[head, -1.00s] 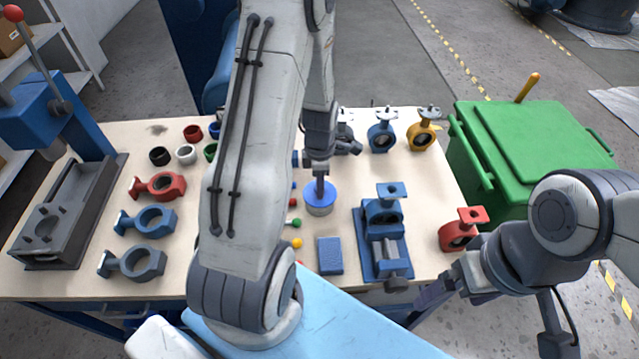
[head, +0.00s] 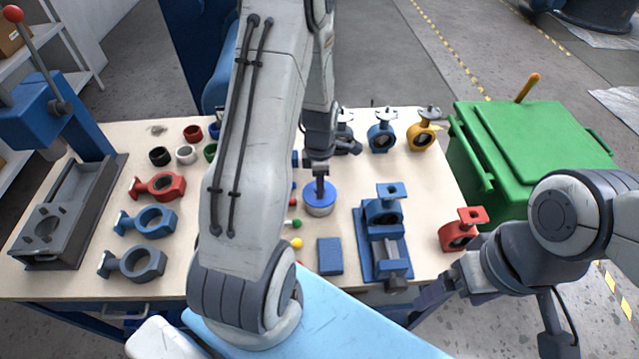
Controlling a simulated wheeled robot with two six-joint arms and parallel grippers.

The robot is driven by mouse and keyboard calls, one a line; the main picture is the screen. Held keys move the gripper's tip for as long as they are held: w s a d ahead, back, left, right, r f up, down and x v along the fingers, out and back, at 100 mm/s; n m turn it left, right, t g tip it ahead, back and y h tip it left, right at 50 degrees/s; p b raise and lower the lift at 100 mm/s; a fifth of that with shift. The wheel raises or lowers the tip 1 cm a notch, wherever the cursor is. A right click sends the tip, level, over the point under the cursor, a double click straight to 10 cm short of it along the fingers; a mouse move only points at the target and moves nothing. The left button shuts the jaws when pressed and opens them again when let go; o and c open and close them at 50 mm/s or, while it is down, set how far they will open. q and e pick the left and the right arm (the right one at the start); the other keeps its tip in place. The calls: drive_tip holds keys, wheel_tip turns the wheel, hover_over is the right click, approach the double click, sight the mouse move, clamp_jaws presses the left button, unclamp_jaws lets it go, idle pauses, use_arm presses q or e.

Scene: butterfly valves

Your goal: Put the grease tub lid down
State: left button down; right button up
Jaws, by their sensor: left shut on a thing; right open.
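The grease tub (head: 319,209) is a short grey round tub standing on the workbench near its middle. Its blue lid (head: 327,192) shows at the top of the tub; whether it rests on the rim or is held just above it, I cannot tell. My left gripper (head: 320,183) points down from above and is shut on the lid, near its middle. My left arm hides part of the bench to the left of the tub. My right gripper (head: 440,299) is open and empty, low beside the front right of the bench, away from the tub.
A blue block (head: 330,256) lies in front of the tub. A blue valve in a fixture (head: 386,235) stands to its right, a red valve (head: 460,230) near the right edge. Several valve bodies stand at the back and left. A green bin (head: 540,150) is beyond the right edge.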

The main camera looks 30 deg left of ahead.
use_arm(q)
drive_tip(key=shift+w+d, duration=0.1)
drive_tip(key=shift+w, duration=0.2)
drive_tip(key=w+d+r+b, duration=0.5)
drive_tip(key=w+d+b, duration=0.1)
drive_tip(key=w+b, duration=0.15)
drive_tip(key=a+f, duration=0.2)
drive_tip(key=a, duration=0.1)
drive_tip(key=a+f+p, duration=0.1)
drive_tip(key=a+f, duration=0.1)
drive_tip(key=a, duration=0.2)
drive_tip(key=w+a+f, duration=0.1)
drive_tip(key=a+f, duration=0.1)
drive_tip(key=a, duration=0.1)
drive_tip(key=shift+a+f+p, duration=0.1)
drive_tip(key=shift+a+p, duration=0.15)
drive_tip(key=shift+p, duration=0.05)
wheel_tip(320, 180, down, 4)
drive_tip(key=shift+r, duration=0.1)
drive_tip(key=shift+f, duration=0.2)
